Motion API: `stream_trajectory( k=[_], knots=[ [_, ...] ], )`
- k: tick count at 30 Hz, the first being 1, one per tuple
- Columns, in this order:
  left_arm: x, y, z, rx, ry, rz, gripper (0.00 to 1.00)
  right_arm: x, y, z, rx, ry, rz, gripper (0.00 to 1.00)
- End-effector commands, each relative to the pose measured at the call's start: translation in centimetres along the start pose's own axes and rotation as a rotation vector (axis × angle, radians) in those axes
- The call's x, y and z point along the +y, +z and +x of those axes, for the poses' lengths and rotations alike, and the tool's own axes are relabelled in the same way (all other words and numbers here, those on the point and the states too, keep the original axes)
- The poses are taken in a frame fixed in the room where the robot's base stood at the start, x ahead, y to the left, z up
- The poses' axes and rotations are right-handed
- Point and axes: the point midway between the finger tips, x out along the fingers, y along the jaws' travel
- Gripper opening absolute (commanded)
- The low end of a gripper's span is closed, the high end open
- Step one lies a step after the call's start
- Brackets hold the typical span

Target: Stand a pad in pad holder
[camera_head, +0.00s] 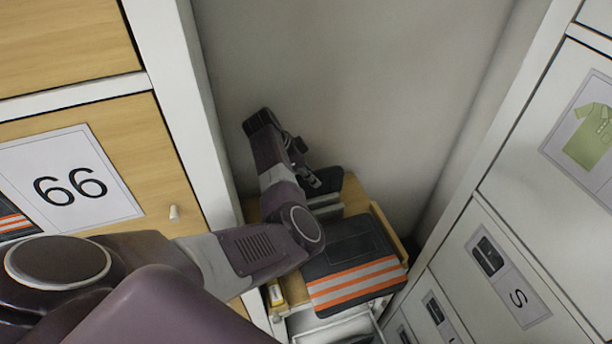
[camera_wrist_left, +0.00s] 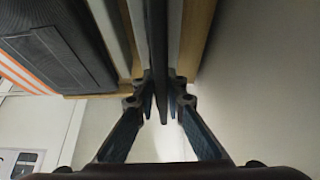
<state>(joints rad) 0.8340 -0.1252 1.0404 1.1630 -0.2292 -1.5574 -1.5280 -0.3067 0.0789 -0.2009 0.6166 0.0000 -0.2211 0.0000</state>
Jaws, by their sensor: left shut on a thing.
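My left gripper (camera_head: 315,181) is shut on a thin dark pad (camera_head: 331,177) at the back of a wooden ledge. In the left wrist view my left gripper's fingers (camera_wrist_left: 161,101) close on the pad (camera_wrist_left: 157,45), which is seen edge-on. Grey upright panels, which look like the pad holder (camera_wrist_left: 173,40), stand on both sides of the pad. Part of the holder (camera_head: 328,212) shows beside the gripper in the head view. Whether the pad touches the holder's bottom is hidden. My right gripper is not in view.
A folded dark garment with orange and silver stripes (camera_head: 352,262) lies close in front of the holder. White drawer fronts (camera_head: 505,265) stand to the right, a wooden cabinet door marked 66 (camera_head: 75,185) to the left. A grey wall (camera_head: 350,80) closes the back.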

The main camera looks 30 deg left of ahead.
Motion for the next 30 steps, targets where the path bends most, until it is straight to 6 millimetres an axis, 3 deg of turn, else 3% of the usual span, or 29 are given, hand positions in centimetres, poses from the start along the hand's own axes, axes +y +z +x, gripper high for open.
stream_trajectory(
  k=[14,15,20,30],
  knots=[
    [0.25,-0.15,0.98,0.0,0.0,0.0,0.0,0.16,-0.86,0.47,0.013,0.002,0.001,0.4],
    [0.25,-0.14,0.97,0.0,0.0,0.0,0.12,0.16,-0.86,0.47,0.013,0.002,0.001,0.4],
    [0.24,-0.13,0.97,0.0,0.0,0.0,0.29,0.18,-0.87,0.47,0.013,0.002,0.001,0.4],
    [0.18,-0.08,0.69,-0.001,-0.002,-0.001,0.31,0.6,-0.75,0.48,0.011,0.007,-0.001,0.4]
  ],
)
